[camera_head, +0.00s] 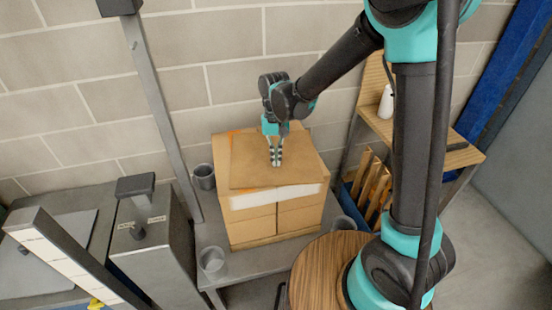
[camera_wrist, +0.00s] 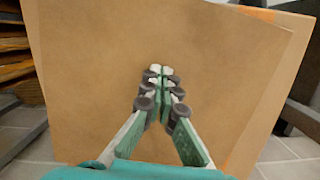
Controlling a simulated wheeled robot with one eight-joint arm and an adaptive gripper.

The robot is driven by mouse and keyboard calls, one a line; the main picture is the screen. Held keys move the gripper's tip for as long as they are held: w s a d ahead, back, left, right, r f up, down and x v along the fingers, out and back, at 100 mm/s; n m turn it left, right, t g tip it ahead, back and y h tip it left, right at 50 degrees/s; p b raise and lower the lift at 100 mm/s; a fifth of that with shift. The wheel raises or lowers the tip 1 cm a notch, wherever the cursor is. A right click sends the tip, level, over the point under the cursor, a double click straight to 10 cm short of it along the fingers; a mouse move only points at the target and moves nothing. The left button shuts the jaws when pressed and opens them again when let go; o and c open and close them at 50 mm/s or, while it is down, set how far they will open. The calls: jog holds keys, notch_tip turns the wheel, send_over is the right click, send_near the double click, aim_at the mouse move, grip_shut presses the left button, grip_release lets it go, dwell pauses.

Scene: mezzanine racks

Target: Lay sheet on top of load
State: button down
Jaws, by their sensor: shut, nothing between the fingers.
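A brown cardboard sheet (camera_head: 255,168) lies on top of the load (camera_head: 275,218), a stack of cardboard boxes with a white band near its top. The sheet sits slightly turned, and a strip of the load's top with orange marks shows along its edges. In the wrist view the sheet (camera_wrist: 100,70) fills most of the picture, with the load's top (camera_wrist: 285,60) showing at the right. My gripper (camera_head: 276,163) points down over the middle of the sheet; its fingers (camera_wrist: 160,75) are shut and empty. I cannot tell whether the fingertips touch the sheet.
The load stands on a grey table (camera_head: 215,235) with grey cups (camera_head: 204,176) at its sides. A grey post (camera_head: 160,110) rises at the left. A wooden shelf (camera_head: 440,145) with a white bottle (camera_head: 386,102) stands at the right. A block wall closes the back.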

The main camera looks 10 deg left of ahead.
jog(key=w, duration=0.3)
jog(key=shift+w+a+f, duration=0.1)
jog(key=shift+w+a, duration=0.05)
jog(key=shift+a, duration=0.25)
jog(key=shift+w+r, duration=0.1)
jog(key=shift+r, duration=0.55)
jog(key=shift+w, duration=0.15)
jog(key=shift+w+a, duration=0.2)
jog(key=w+a, duration=0.1)
jog(key=w, duration=0.2)
jog(key=w+a, duration=0.1)
jog(key=w, duration=0.3)
jog(key=w+a, duration=0.1)
jog(key=w, duration=0.3)
jog(key=shift+r, duration=0.1)
